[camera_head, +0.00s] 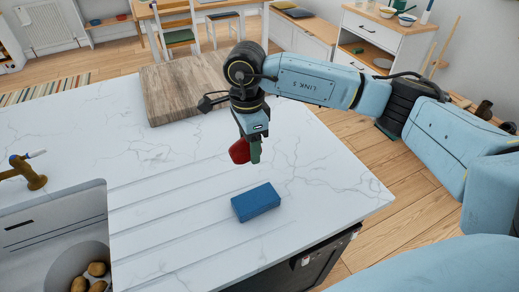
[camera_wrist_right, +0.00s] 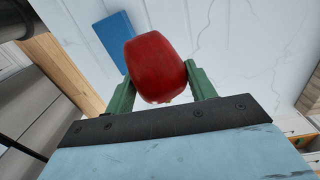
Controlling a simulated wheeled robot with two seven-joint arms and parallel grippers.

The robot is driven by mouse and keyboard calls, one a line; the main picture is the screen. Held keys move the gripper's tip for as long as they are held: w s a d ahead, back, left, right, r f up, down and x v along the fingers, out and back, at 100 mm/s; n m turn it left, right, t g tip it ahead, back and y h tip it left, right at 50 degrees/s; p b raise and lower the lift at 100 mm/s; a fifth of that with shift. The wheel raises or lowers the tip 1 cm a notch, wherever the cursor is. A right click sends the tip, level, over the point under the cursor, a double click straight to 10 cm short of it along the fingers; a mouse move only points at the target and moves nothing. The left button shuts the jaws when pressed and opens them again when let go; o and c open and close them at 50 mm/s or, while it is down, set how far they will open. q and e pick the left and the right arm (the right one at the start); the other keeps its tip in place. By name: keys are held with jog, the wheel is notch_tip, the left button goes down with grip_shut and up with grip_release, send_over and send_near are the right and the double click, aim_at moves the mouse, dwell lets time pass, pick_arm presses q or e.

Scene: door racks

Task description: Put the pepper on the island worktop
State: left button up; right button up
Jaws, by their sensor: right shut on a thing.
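The red pepper (camera_head: 239,151) is held between the fingers of my right gripper (camera_head: 254,153). In the right wrist view the pepper (camera_wrist_right: 156,67) sits between the two green fingers of the gripper (camera_wrist_right: 160,85), which is shut on it. In the head view the pepper is over the white marble worktop (camera_head: 190,180) of the island, behind the blue block. I cannot tell for sure how far above the surface it is. My left gripper is not in view.
A blue block (camera_head: 256,202) lies on the worktop near its front edge; it also shows in the wrist view (camera_wrist_right: 114,38). A wooden board (camera_head: 175,92) lies at the back. A sink with a bowl of potatoes (camera_head: 92,272) is at the left. The worktop's right side is clear.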

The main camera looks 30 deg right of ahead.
jog(key=m, duration=0.4)
jog(key=w+m, duration=0.1)
jog(key=m, duration=0.1)
jog(key=shift+d+r+p, duration=0.1)
jog(key=shift+d+p, duration=0.15)
jog(key=shift+p, duration=0.15)
jog(key=m, duration=0.4)
jog(key=shift+w+d+p, duration=0.2)
jog(key=shift+w+p, duration=0.05)
jog(key=shift+p, duration=0.05)
jog(key=m, duration=0.4)
jog(key=shift+w+d, duration=0.15)
jog(key=shift+w, duration=0.1)
jog(key=m, duration=0.2)
jog(key=m+p, duration=0.1)
jog(key=m, duration=0.1)
jog(key=shift+w+d, duration=0.2)
jog(key=shift+d, duration=0.05)
jog(key=m, duration=0.6)
jog(key=w+d+m+p, duration=0.1)
jog(key=m, duration=0.2)
jog(key=shift+d+f+m+t, duration=0.1)
jog(key=shift+f+m+t, duration=0.1)
jog(key=shift+m+t, duration=0.15)
